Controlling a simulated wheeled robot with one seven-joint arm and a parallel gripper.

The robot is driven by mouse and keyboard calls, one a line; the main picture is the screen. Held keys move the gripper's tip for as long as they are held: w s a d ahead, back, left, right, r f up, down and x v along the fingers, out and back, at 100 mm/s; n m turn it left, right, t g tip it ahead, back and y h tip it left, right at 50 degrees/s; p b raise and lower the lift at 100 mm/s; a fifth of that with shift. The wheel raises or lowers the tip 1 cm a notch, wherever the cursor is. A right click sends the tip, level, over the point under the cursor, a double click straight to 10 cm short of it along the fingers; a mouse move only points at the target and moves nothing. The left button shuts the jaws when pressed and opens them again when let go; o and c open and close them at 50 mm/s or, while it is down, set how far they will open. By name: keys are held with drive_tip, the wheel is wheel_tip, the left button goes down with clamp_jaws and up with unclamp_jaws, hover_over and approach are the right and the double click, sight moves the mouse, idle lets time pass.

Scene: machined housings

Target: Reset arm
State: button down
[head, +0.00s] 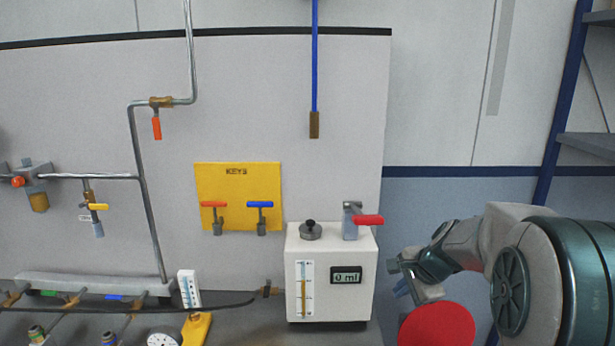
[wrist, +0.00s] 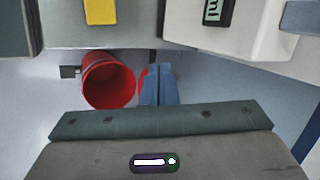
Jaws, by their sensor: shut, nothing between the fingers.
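My arm reaches in from the right in the head view. My gripper (head: 403,288) is folded in beside the right side of the white dispenser box (head: 333,280), apart from it. In the wrist view, the blue fingers of my gripper (wrist: 157,72) are together and hold nothing. They point over the floor, below the front edge of the bench (wrist: 110,35). A red bucket (wrist: 108,80) stands on the floor left of the fingers. More red shows just behind the fingers, partly hidden.
The dispenser has a red-handled tap (head: 368,220) and a display reading 0 ml. A yellow key plate (head: 238,170) and grey pipes (head: 136,140) are on the wall panel. A red round shape (head: 437,326) is low by my arm. A shelf rack (head: 585,143) stands at right.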

drive_tip(key=s+a+r+n+g+h, duration=0.1)
drive_tip(key=s+a+n, duration=0.2)
drive_tip(key=s+n, duration=0.4)
drive_tip(key=s+a+r+n+g+h, duration=0.1)
drive_tip(key=s+a+n, duration=0.2)
drive_tip(key=s+n, duration=0.5)
drive_tip(key=s, duration=1)
drive_tip(key=shift+s+h, duration=0.25)
drive_tip(key=shift+h, duration=0.15)
